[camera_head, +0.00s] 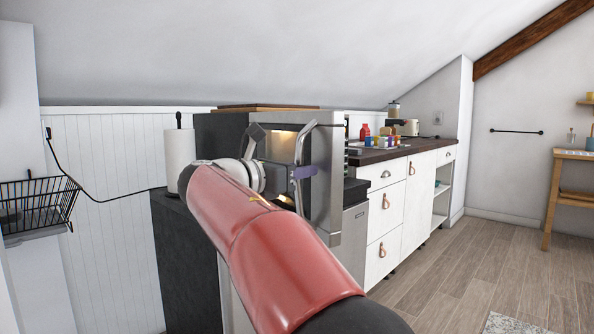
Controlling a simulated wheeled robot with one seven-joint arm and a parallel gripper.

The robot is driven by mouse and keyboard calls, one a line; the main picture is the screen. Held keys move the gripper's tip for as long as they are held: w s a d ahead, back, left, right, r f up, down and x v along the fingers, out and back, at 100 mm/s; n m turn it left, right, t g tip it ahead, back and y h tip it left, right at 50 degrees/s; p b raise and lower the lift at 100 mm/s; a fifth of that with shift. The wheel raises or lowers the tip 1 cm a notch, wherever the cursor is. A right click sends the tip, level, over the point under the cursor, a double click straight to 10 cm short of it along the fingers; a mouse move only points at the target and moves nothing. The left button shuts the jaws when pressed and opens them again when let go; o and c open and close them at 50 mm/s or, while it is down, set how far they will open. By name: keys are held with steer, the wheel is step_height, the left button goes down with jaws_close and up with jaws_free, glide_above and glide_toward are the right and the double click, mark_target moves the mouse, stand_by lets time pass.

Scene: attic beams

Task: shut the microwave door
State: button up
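The microwave (326,205) is a grey metal box on the dark counter, left of centre, largely covered by my arm. Its lit, warm-coloured interior (283,142) shows, so the door appears at least partly open. A curved silver handle (303,145) stands upright by the lit opening; the door's exact angle is hard to tell. My gripper (281,158) is at the microwave front, close to the handle. A dark piece and a purple piece show beyond my white wrist. Contact with the handle and the finger gap cannot be made out.
A paper towel roll (180,155) stands left of the microwave. White drawers (385,212) under a dark worktop run back to the right, with small jars (378,142) on top. A wire basket (38,203) hangs at the left.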

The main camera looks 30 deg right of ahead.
steer(key=shift+c, duration=0.5)
jaws_close()
steer(key=shift+d, duration=0.1)
